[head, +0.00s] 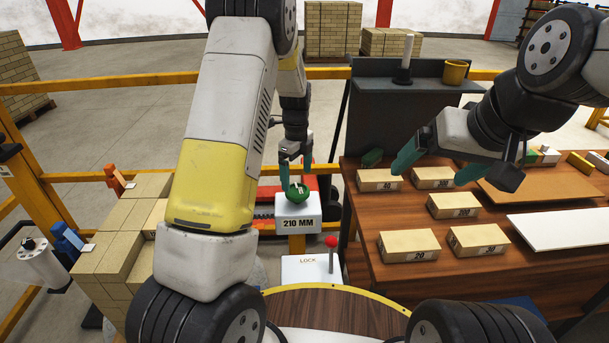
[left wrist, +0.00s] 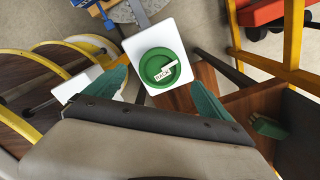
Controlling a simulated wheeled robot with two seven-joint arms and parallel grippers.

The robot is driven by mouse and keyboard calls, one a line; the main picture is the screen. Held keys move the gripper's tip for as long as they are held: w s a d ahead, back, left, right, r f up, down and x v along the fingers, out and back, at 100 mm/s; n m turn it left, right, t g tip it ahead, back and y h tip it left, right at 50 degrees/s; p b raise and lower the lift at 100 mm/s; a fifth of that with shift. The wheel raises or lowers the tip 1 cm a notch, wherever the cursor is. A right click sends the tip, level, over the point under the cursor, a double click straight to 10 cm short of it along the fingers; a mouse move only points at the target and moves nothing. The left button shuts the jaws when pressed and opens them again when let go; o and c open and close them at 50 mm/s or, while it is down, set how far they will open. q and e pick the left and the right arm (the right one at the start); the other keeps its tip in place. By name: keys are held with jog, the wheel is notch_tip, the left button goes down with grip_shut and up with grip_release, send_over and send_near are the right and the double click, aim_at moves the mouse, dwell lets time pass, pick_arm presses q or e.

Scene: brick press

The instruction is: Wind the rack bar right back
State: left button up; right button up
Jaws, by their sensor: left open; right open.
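A green round knob (head: 297,192) sits on top of a white box (head: 298,212) marked "210 MM". In the left wrist view the knob (left wrist: 162,68) carries a small white label that I cannot read for certain. My left gripper (head: 296,168) is open just above the knob, pointing down. Its two teal fingers stand to either side of the knob in the left wrist view, and contact cannot be made out. My right gripper (head: 438,168) is open and empty above the bench. I cannot clearly identify the rack bar.
A white box marked "LOCK" (head: 300,272) with a red-knobbed lever (head: 331,242) stands below the knob. The wooden bench (head: 375,225) at right bears several numbered tan blocks, a brown board and a white board. Stacked bricks (head: 115,235) stand at left.

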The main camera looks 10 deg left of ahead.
aim_at(297, 189)
pick_arm(q)
jog(key=shift+f, duration=2.7)
jog(key=c, duration=1.4)
